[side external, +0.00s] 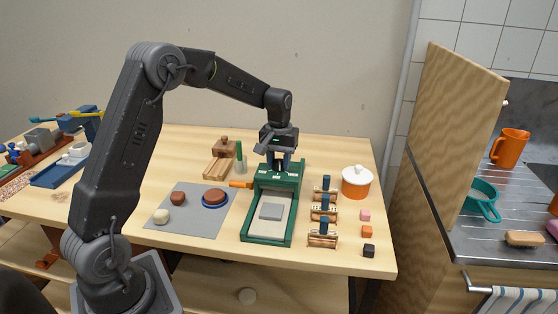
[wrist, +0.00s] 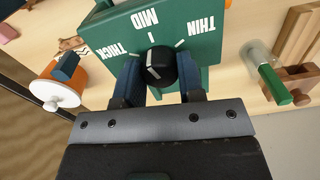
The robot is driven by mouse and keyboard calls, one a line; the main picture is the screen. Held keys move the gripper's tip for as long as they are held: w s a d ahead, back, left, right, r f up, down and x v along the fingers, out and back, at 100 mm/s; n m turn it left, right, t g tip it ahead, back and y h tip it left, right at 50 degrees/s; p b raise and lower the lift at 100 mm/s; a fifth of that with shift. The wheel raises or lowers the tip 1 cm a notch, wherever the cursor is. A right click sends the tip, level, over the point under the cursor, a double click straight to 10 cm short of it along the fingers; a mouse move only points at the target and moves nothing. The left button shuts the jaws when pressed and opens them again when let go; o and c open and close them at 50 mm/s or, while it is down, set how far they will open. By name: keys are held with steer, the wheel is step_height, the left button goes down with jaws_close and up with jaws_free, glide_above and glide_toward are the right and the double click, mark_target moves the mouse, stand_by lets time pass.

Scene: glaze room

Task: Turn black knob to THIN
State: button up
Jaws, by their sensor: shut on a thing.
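The black knob (wrist: 158,68) sits on the green dial panel (wrist: 205,47), marked THICK, MID and THIN in white. A short white line on the knob points up in the wrist view, roughly toward the MID tick and not at THIN. My gripper (wrist: 158,82) is shut on the knob, with a blue finger on either side. In the side external view my gripper (side external: 279,165) reaches down onto the far end of the green machine (side external: 249,215). The knob is hidden there by my gripper. A grey slab (side external: 271,210) lies on the machine's pale bed.
A white-lidded orange pot (side external: 356,184) and several wooden pieces with blue handles (side external: 323,213) stand right of the machine. An orange handle (side external: 240,184) sticks out on its left. A grey mat (side external: 191,224) holds clay lumps.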

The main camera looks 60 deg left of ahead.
mark_target(279, 161)
steer(key=m, duration=1.1)
steer(key=shift+m, duration=1.9)
steer(key=o, duration=0.9)
step_height(279, 161, up, 14)
steer(key=shift+f, duration=0.1)
